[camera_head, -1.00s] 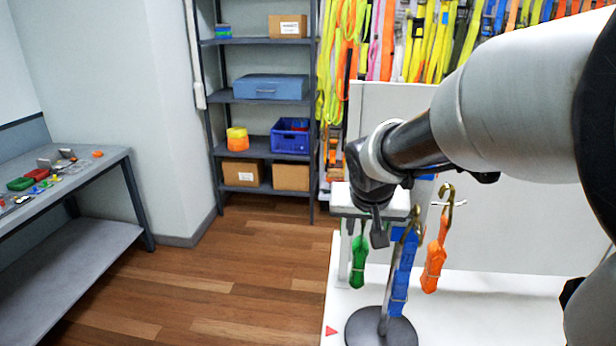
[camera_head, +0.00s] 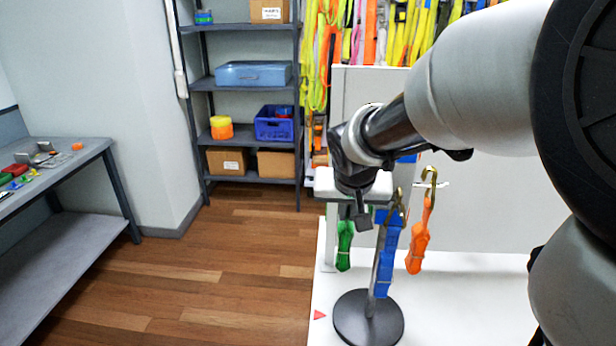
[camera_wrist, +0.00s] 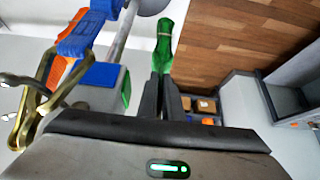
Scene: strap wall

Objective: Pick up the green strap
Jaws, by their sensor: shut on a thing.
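The green strap (camera_head: 345,245) hangs as a folded bundle at the left of the stand, below my gripper (camera_head: 362,215). In the wrist view the green strap (camera_wrist: 164,45) extends from between the tips of my gripper (camera_wrist: 164,82), whose fingers are shut on it. A green part also shows just left of the fingers. The strap's top end is hidden in the head view. The blue strap (camera_head: 387,255) and the orange strap (camera_head: 418,245) hang from brass hooks to the right.
The stand's dark round base (camera_head: 368,318) is on the white table (camera_head: 450,310), near a red triangle (camera_head: 319,315). A pale panel (camera_head: 480,210) stands behind. A shelf (camera_head: 240,180) and a grey bench (camera_head: 75,155) are left, with open floor between.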

